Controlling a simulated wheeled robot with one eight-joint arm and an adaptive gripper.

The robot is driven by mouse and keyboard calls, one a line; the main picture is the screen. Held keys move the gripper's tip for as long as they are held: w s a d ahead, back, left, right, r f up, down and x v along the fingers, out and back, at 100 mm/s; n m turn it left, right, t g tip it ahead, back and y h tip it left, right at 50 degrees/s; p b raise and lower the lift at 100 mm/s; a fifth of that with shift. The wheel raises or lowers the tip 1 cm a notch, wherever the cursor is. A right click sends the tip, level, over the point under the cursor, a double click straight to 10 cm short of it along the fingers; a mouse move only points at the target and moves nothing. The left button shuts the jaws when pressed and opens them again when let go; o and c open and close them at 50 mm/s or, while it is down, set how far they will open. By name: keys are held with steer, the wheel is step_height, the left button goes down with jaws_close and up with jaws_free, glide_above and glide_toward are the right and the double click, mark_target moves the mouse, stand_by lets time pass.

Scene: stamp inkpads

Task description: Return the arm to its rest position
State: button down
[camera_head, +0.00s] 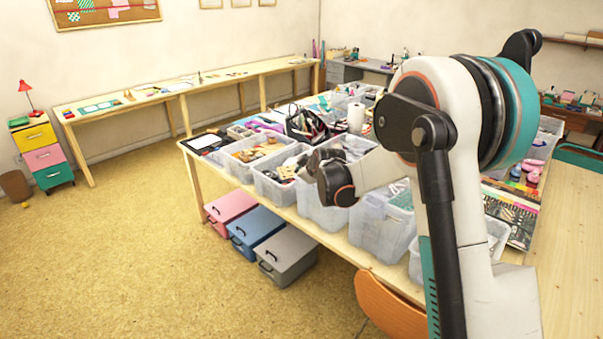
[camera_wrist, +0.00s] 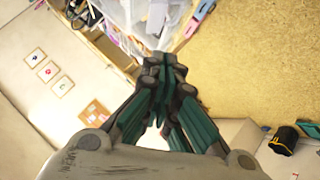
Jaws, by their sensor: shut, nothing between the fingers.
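My gripper (camera_wrist: 163,75) shows in the wrist view with its teal and grey fingers together and nothing between them. The wrist view is tilted, with the floor at upper right and the wall at left. In the head view my arm rises large at the right, white with black joints and a teal ring, in front of the craft table (camera_head: 375,258). The arm is bent, and a dark part of it reaches left over the clear bins. I cannot make out the fingers in the head view.
Clear bins (camera_head: 321,210) line the table's front edge. Pink, blue and grey boxes (camera_head: 287,254) stand on the floor below. An orange chair (camera_head: 390,305) is close to the arm at the bottom. A long side table (camera_head: 140,100) runs along the wall. The floor at left (camera_head: 110,260) is clear.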

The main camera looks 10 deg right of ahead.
steer(key=s+d+r+m+g+b, duration=0.15)
steer(key=s+r, duration=0.25)
steer(key=s, duration=0.8)
steer(key=s+r+m+b, duration=0.25)
steer(key=s+r, duration=0.25)
steer(key=s, duration=0.6)
steer(key=s+d+f+m+g+b, duration=0.1)
steer(key=s+f+m, duration=0.2)
steer(key=s, duration=1)
steer(key=s+f+m+g+h+b, duration=0.1)
steer(key=s+f, duration=0.4)
steer(key=s, duration=0.7)
steer(key=shift+s+d+m+h+b, duration=0.35)
steer(key=shift+m+b, duration=0.35)
steer(key=shift+m, duration=0.3)
